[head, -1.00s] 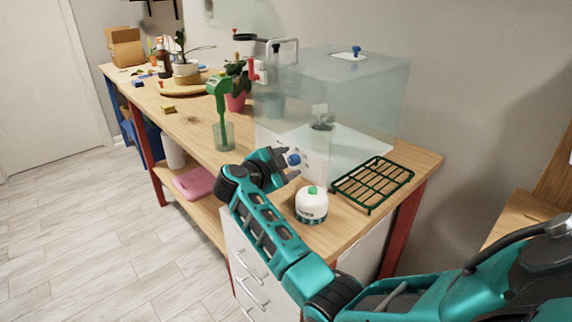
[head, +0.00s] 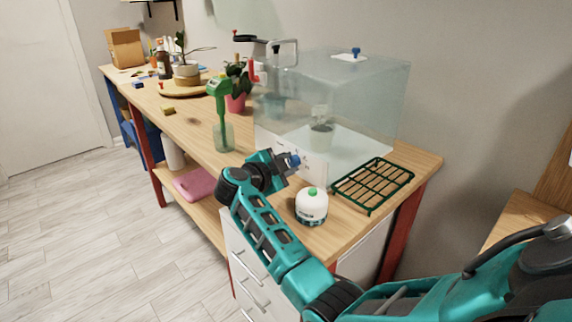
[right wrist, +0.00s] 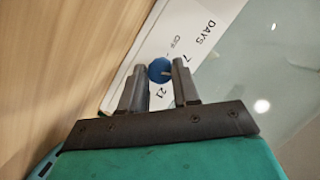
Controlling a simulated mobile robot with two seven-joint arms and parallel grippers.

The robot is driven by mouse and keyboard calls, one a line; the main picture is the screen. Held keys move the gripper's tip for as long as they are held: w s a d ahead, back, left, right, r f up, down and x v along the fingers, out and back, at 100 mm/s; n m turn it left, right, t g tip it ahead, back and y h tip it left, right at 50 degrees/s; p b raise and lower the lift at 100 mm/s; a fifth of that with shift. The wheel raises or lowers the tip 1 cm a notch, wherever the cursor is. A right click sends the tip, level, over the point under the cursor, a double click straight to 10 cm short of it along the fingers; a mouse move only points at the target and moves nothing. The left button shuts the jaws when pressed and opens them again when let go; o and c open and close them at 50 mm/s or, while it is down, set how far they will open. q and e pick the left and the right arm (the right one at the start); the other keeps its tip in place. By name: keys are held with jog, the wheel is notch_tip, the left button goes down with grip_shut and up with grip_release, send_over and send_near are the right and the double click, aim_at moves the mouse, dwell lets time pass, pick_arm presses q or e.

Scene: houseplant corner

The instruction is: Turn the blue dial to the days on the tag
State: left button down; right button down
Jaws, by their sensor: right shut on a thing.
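The blue dial (head: 295,161) sits on the white front panel (right wrist: 190,30) of the clear case. My right gripper (head: 288,162) is at the panel, shut on the dial. In the right wrist view the dial (right wrist: 159,70) is between the two fingertips (right wrist: 160,67), with a pale mark on its face. The panel reads DAYS, 7, OFF and 21 around it; other marks are hidden or too small. A pale piece (head: 319,112) shows by the pot inside the case; I cannot tell whether it is the tag. My left gripper is out of view.
The clear case (head: 365,95) stands on the wooden bench. A green-topped tool in a glass (head: 222,136) stands left of the case.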

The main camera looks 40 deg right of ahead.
jog(key=shift+s+f+m+t, duration=0.1)
jog(key=shift+f+m+t, duration=0.1)
jog(key=shift+m+t, duration=0.45)
jog(key=shift+f+m+t+h+b, duration=0.1)
jog(key=shift+m+t+h+b, duration=0.25)
jog(key=shift+m, duration=0.8)
jog(key=c, duration=0.8)
grip_release()
jog(key=shift+r, duration=0.2)
